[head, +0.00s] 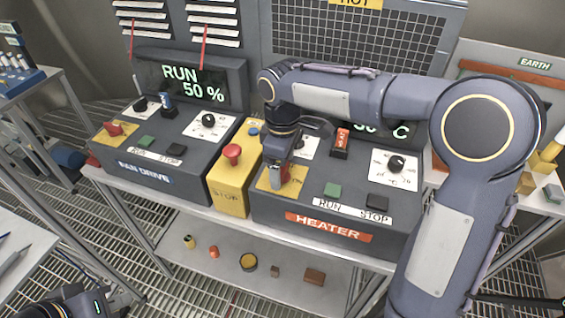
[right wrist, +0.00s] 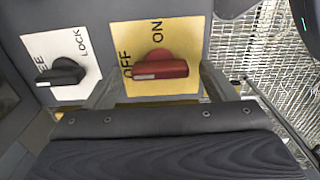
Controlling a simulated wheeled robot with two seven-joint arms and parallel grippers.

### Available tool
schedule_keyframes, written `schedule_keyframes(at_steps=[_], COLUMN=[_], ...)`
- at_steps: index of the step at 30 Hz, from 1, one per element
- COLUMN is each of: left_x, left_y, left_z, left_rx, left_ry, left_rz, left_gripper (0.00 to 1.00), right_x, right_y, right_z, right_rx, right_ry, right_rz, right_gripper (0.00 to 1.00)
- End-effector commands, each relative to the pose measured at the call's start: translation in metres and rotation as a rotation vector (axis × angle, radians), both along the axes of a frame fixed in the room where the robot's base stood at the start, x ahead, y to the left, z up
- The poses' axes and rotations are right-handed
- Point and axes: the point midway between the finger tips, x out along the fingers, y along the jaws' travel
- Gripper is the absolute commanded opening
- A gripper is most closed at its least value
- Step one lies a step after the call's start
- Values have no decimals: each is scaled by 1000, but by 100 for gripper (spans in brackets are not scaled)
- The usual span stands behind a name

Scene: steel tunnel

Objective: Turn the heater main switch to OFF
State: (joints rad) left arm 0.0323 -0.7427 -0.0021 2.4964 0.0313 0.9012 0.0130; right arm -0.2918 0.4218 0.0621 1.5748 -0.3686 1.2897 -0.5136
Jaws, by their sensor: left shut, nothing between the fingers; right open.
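The heater main switch is a red rotary handle (right wrist: 160,68) on a yellow plate (right wrist: 186,36) marked OFF and ON. In the right wrist view its bar lies crosswise, with a white mark on its left half, the side of the OFF label. My right gripper (head: 279,178) is open over the yellow plate at the left of the heater box (head: 330,216). Its fingers (right wrist: 160,88) stand either side of the red handle, with visible gaps. In the head view the gripper largely hides the handle. My left gripper (head: 75,304) is shut and empty at the lower left, away from the boxes.
A black FREE/LOCK knob (right wrist: 62,72) is left of the switch in the wrist view. A yellow box with a red stop button (head: 232,153) stands left of the heater box, beyond it the fan drive box (head: 140,172). Green (head: 332,190) and black (head: 377,202) heater buttons are nearby.

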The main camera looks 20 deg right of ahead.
Motion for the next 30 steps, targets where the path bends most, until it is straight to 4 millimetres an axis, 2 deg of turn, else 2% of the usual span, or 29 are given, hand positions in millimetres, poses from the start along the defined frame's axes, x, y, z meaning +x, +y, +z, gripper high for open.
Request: schedule_keyframes(at_steps=[4, 12, 16, 20, 30], left_x=[0, 0, 0, 0, 0], left_y=[0, 0, 0, 0, 0], left_z=[-1, -4, -4, -4, -4], left_rx=[0, 0, 0, 0, 0], left_ry=[0, 0, 0, 0, 0], left_rz=[0, 0, 0, 0, 0], left_gripper=[0, 0, 0, 0, 0], right_x=[1, 1, 1, 0, 0], right_y=[0, 1, 1, 0, 0], right_z=[11, 58, 72, 78, 78], right_rx=[1, 2, 1, 1, 0], right_ry=[-3, -5, -3, -2, -1], right_rz=[-1, 0, 1, 1, 1], right_gripper=[78, 78, 78, 78, 78])
